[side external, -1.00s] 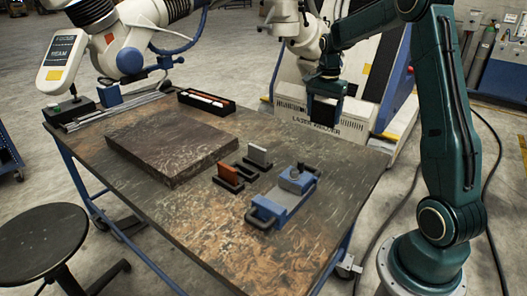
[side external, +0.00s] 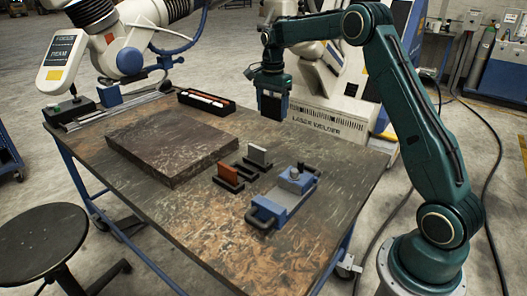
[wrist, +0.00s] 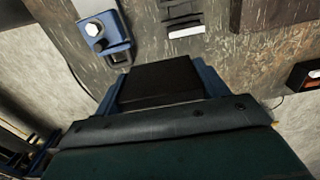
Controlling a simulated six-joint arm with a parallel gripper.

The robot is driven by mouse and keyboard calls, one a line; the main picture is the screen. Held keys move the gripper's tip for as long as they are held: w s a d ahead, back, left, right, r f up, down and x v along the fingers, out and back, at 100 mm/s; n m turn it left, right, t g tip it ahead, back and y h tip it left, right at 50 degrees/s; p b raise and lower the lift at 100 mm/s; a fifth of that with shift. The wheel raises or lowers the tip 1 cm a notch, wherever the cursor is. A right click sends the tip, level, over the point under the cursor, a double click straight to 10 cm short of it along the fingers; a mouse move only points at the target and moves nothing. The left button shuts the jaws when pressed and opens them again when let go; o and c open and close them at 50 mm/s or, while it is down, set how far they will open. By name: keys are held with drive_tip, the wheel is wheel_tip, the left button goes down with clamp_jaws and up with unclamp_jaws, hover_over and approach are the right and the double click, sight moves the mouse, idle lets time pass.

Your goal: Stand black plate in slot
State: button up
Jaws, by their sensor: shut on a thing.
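My gripper (side external: 272,100) is above the back right part of the table, shut on a black plate (side external: 271,106) held between its blue fingers. In the wrist view the black plate (wrist: 160,80) fills the space between the fingers. On the table below and left of the gripper are black slotted holders. One bears an upright orange plate (side external: 228,173), another an upright light grey plate (side external: 257,155). A black slot holder (side external: 244,168) between them shows no plate. The grey plate's edge (wrist: 186,31) also shows in the wrist view. The held plate is apart from the holders.
A blue clamp fixture (side external: 288,190) stands right of the holders; it also shows in the wrist view (wrist: 103,28). A large dark slab (side external: 170,142) lies to the left. A black tray (side external: 207,103) with sticks stands at the back. The table front is clear.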

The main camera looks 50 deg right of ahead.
drive_tip(key=w+a, duration=0.7)
drive_tip(key=f, duration=1.5)
drive_tip(key=shift+s+a+f, duration=0.2)
drive_tip(key=shift+s+f, duration=0.05)
drive_tip(key=shift+f, duration=0.05)
drive_tip(key=shift+f, duration=2.1)
drive_tip(key=shift+f, duration=0.15)
drive_tip(key=shift+f, duration=0.4)
